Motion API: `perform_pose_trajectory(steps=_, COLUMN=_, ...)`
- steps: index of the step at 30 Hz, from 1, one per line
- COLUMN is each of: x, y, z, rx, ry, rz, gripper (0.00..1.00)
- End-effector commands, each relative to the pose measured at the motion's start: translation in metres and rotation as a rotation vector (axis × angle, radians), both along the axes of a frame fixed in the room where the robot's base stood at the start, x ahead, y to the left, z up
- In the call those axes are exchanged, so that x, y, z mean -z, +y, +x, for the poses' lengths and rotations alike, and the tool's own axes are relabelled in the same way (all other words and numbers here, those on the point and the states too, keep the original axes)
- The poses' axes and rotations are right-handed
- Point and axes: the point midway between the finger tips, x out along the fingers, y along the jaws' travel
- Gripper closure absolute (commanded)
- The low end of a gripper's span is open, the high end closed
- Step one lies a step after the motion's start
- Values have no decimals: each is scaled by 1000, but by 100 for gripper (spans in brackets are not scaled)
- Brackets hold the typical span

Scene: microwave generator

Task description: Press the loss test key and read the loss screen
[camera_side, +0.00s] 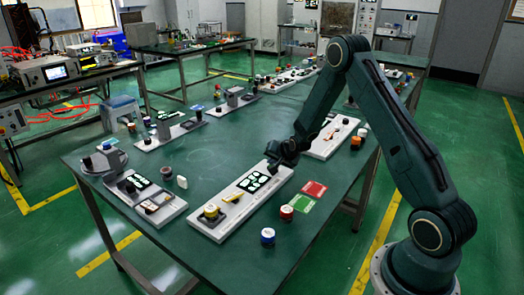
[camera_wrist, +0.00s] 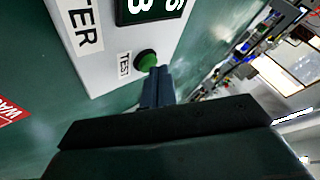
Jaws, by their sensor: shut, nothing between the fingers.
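A green round key (camera_wrist: 147,60) sits on a white panel beside the printed word TEST in the wrist view. My gripper (camera_wrist: 158,74) is shut and empty, with its fingertips at the key's edge; I cannot tell whether they touch or press it. A dark screen (camera_wrist: 146,9) with pale figures is cut off at the top of the wrist view, so its reading is not whole. In the side view my gripper (camera_side: 272,160) is low at the far right end of a white panel (camera_side: 232,221) bearing a dark screen (camera_side: 256,183) with pale figures too small to read.
Red (camera_side: 315,188) and green (camera_side: 301,203) cards lie right of the panel. A blue-banded jar (camera_side: 267,237) and a red one (camera_side: 286,212) stand near the table's front edge. Another white panel (camera_side: 335,140) lies behind my gripper.

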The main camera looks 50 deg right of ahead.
Motion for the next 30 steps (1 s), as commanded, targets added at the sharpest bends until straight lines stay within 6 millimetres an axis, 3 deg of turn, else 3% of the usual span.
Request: perform_pose_trajectory(steps=30, x=-19, y=0, z=-1, rx=0, ry=1, rz=1, gripper=100)
